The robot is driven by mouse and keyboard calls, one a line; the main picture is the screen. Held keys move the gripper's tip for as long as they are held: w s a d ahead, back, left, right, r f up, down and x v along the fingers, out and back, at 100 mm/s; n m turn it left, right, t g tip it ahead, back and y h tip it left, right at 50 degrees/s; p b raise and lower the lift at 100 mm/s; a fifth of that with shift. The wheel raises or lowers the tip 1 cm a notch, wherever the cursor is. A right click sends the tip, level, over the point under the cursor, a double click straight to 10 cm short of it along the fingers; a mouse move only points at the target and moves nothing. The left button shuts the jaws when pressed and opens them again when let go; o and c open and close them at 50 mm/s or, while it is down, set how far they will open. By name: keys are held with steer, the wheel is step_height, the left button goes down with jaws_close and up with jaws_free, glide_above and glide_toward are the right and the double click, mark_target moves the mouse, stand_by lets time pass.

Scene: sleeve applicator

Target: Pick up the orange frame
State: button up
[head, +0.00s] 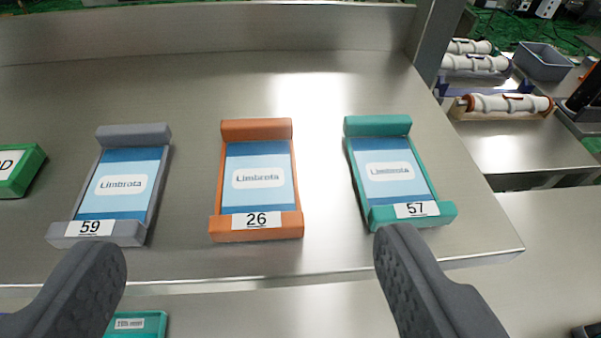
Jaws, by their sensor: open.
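The orange frame (256,130) lies flat on the metal table in the middle of the head view, with a label reading 26 on its front bar. It holds a blue and white card marked Limbrata. My gripper (248,250) is open and empty. Its two dark fingers are spread wide at the lower left and lower right, nearer to me than the frame. No finger appears to touch the orange frame, which shows in full.
A grey frame (132,133) labelled 59 lies to the left and a teal frame (378,125) labelled 57 to the right, close to my right finger. A green block (28,172) is at the far left. The metal table (320,85) is bare behind the frames. White rollers (507,104) stand beyond at right.

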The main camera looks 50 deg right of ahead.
steer(key=p, duration=0.2)
glide_toward(257, 132)
steer(key=shift+w+d, duration=0.75)
steer(key=shift+w, duration=0.05)
steer(key=shift+w+d+f, duration=0.55)
steer(key=shift+w+f, duration=0.1)
steer(key=shift+f, duration=0.05)
steer(key=shift+p+x, duration=0.7)
steer(key=shift+x, duration=1.15)
steer(key=shift+a, duration=0.1)
steer(key=c, duration=1)
